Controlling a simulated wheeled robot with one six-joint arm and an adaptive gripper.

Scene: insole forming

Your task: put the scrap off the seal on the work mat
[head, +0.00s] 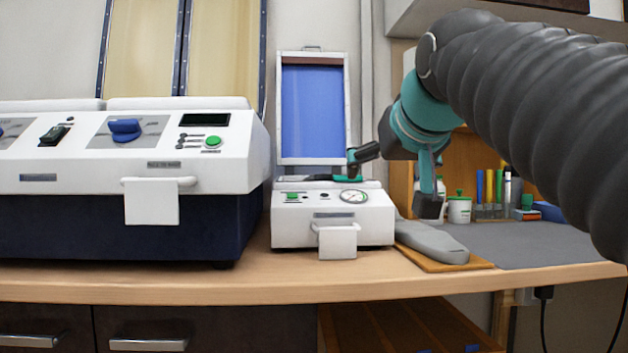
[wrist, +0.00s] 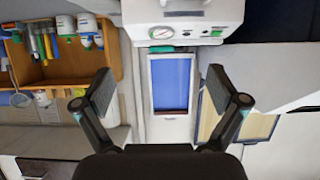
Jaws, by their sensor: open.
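A small green scrap (head: 349,178) lies on the front right part of the seal, the top rim of the small white press (head: 292,225). It also shows in the wrist view (wrist: 162,49), where the scene appears upside down. The press lid stands open with its blue membrane (head: 312,110) upright behind. My gripper (head: 390,182) is open and empty above the press's right side, its fingers spread wide. One finger looks close to the scrap in the head view; I cannot tell whether they touch. The grey work mat (head: 545,243) covers the right of the bench.
A large white machine (head: 120,160) stands to the left. A grey foot form (head: 432,240) lies on a wooden board (head: 470,264) right of the press. Jars (head: 459,209) and bottles stand at the mat's back. The mat's front looks clear.

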